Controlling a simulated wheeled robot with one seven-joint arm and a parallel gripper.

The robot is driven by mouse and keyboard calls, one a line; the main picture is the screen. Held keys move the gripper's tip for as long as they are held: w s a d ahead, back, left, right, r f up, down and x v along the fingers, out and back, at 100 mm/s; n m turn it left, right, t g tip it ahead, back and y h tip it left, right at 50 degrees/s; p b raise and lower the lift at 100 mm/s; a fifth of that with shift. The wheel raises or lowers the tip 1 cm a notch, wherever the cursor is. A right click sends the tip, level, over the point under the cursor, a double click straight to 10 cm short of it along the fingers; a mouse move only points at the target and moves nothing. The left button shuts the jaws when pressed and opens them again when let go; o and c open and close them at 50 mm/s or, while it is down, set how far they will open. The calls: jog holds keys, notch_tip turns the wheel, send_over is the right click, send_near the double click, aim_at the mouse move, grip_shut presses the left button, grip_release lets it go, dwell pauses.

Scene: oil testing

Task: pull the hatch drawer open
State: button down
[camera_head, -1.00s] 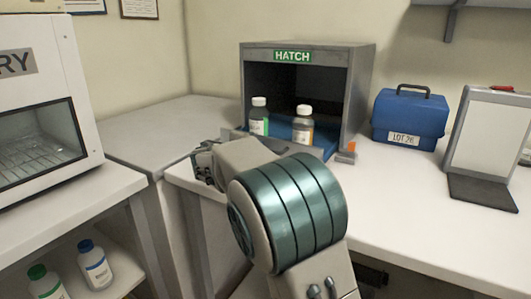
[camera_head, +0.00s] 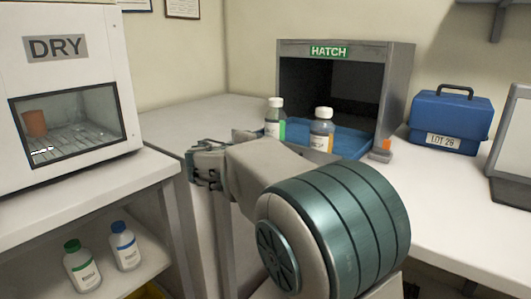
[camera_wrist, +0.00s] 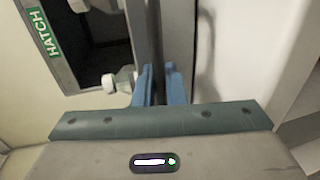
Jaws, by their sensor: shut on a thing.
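The grey hatch (camera_head: 400,75) stands on the counter with a green HATCH sign and a dark opening. Its drawer (camera_head: 352,146), with a blue bottom, sticks out in front of the opening. Two white-capped bottles, one with a green label (camera_head: 273,117) and one with an orange label (camera_head: 321,130), stand upright in it. My gripper (camera_head: 205,166) is at the drawer's front, partly hidden by my arm in the head view. In the wrist view its blue fingers (camera_wrist: 159,88) are shut on a thin dark bar (camera_wrist: 157,45), seemingly the drawer handle. A white cap (camera_wrist: 124,81) shows beside them.
A white DRY cabinet (camera_head: 60,75) stands on the left, with two bottles on the shelf below (camera_head: 150,262). A blue LOT 26 case (camera_head: 450,118) and a grey stand (camera_head: 510,150) are on the right. A small orange-topped item (camera_head: 381,150) sits by the hatch's right corner.

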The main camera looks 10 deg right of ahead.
jog(key=c, duration=1.6)
grip_release()
jog(key=p+v, duration=0.2)
jog(key=v, duration=1.1)
jog(key=shift+s+a, duration=0.3)
